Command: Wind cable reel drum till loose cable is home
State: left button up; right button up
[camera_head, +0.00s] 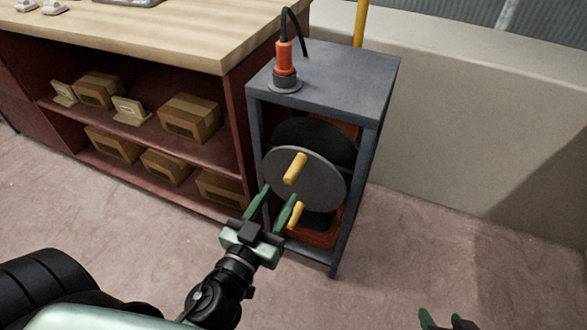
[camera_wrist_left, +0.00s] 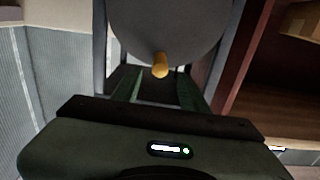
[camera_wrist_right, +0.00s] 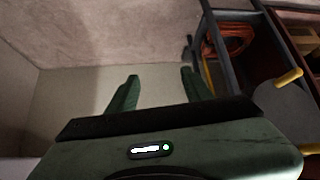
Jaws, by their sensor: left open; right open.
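The reel drum, a grey disc (camera_head: 315,178), sits upright in an open grey metal frame (camera_head: 350,80). A yellow knob (camera_head: 295,168) sticks out near its middle, and a second yellow piece (camera_head: 296,214) shows lower down. Orange cable (camera_head: 318,236) shows low behind the drum. My left gripper (camera_head: 281,193) is open in front of the disc's lower part. In the left wrist view a yellow knob (camera_wrist_left: 160,66) shows between its fingertips, not clearly touched. My right gripper (camera_head: 447,320) is open and empty, away at lower right; its wrist view shows orange cable (camera_wrist_right: 226,42).
An orange plug (camera_head: 285,60) with a black lead stands on the frame's top. A wooden-topped workbench (camera_head: 150,35) with boxes on red shelves adjoins at left. A yellow pole (camera_head: 360,22) rises behind. Floor right of the frame is clear.

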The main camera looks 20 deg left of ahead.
aim_at(287, 181)
pick_arm(q)
jog(key=shift+w, duration=0.3)
jog(key=shift+w+p, duration=0.75)
jog(key=shift+w, duration=0.25)
jog(key=shift+w+r, duration=0.1)
jog(key=shift+w, duration=0.2)
jog(key=shift+w+p, duration=0.55)
jog(key=shift+w, duration=0.35)
jog(key=shift+w+p, duration=0.5)
jog(key=shift+w, duration=1.3)
pick_arm(e)
jog(key=s+d+f+g+h, duration=0.1)
jog(key=s+g, duration=0.3)
jog(key=s, duration=0.4)
jog(key=shift+s+d, duration=0.15)
jog(key=shift+d, duration=0.6)
pick_arm(q)
grip_shut()
jog(key=shift+d, duration=0.1)
